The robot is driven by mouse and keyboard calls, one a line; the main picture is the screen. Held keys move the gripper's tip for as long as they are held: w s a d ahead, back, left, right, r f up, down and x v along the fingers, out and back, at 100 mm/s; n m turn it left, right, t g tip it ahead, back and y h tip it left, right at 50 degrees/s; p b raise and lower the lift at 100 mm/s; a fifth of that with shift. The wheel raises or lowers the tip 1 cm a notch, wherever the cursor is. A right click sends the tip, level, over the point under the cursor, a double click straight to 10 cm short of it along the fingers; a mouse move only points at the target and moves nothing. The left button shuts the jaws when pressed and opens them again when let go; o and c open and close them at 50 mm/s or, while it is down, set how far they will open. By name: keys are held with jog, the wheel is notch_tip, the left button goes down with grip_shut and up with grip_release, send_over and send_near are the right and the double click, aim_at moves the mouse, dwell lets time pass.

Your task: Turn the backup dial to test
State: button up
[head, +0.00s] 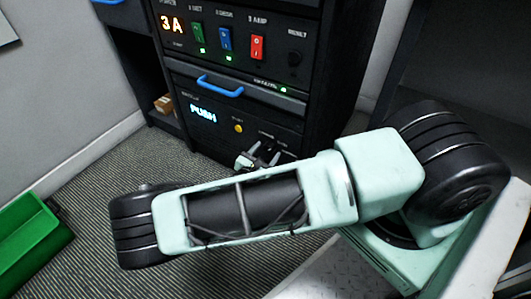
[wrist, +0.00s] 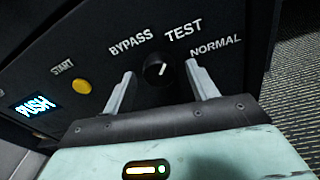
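The backup dial (wrist: 154,69) is a small round black knob on the dark panel. Its white pointer mark tilts up and to the right, roughly toward the TEST label (wrist: 183,33). The BYPASS label (wrist: 133,43) is at its upper left and the NORMAL label (wrist: 216,46) at its right. My gripper (wrist: 160,70) is open, with one pale finger on each side of the dial and a visible gap to each. In the head view my gripper (head: 262,155) is at the lower panel, and I cannot make out the dial there.
A yellow START button (wrist: 82,87) and a lit PUSH display (wrist: 35,106) are left of the dial. Above are a blue drawer handle (head: 220,86) and green, blue and red (head: 257,47) switches. A green bin (head: 32,235) stands on the floor at left.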

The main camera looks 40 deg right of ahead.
jog(key=p+v, duration=0.4)
jog(key=v, duration=1.3)
jog(key=shift+s+a+r, duration=0.1)
jog(key=shift+a+r, duration=0.1)
